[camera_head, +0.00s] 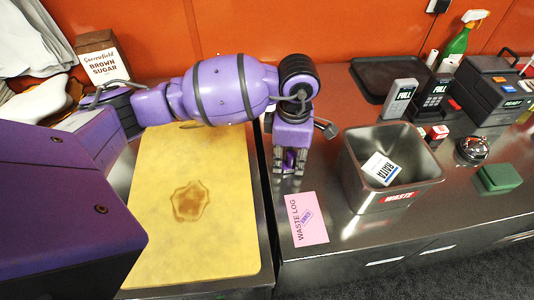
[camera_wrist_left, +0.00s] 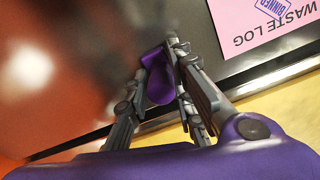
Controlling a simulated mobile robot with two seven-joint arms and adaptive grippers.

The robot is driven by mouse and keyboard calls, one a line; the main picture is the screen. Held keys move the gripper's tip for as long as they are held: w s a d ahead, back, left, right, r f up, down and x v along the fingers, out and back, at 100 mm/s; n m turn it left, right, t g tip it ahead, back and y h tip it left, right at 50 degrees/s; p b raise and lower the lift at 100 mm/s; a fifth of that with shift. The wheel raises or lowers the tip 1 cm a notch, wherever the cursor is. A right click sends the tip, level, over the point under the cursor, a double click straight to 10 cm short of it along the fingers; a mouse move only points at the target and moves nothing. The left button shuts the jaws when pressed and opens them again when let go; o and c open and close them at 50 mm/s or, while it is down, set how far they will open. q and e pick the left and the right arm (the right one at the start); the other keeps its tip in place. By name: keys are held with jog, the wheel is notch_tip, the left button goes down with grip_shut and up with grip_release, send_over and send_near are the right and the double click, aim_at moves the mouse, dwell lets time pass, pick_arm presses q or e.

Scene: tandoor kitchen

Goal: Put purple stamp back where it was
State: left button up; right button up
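My left gripper (camera_head: 287,168) points down over the steel counter, just right of the yellow board and behind the pink sheet. Its fingers are closed around the purple stamp (camera_head: 290,157), which is mostly hidden by them in the head view. In the left wrist view the purple stamp (camera_wrist_left: 159,84) shows between the fingers of my left gripper (camera_wrist_left: 165,62). I cannot tell whether the stamp touches the counter. The pink waste log sheet (camera_head: 305,226) has a purple stamped mark on it; its corner also shows in the left wrist view (camera_wrist_left: 262,28). My right gripper is not in view.
A steel waste bin (camera_head: 356,181) holding a white raita packet (camera_head: 381,168) stands right of my left gripper. Beyond are card holders, a bell (camera_head: 472,149), a green pad (camera_head: 498,178) and a dark machine (camera_head: 490,88). The yellow board (camera_head: 160,235) is at left.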

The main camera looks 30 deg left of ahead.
aim_at(290, 153)
pick_arm(q)
jog(key=o, duration=0.3)
jog(key=shift+w+r, duration=0.1)
jog(key=shift+r, duration=0.1)
notch_tip(290, 153, up, 12)
jog(key=shift+r, duration=0.1)
dwell(0.7)
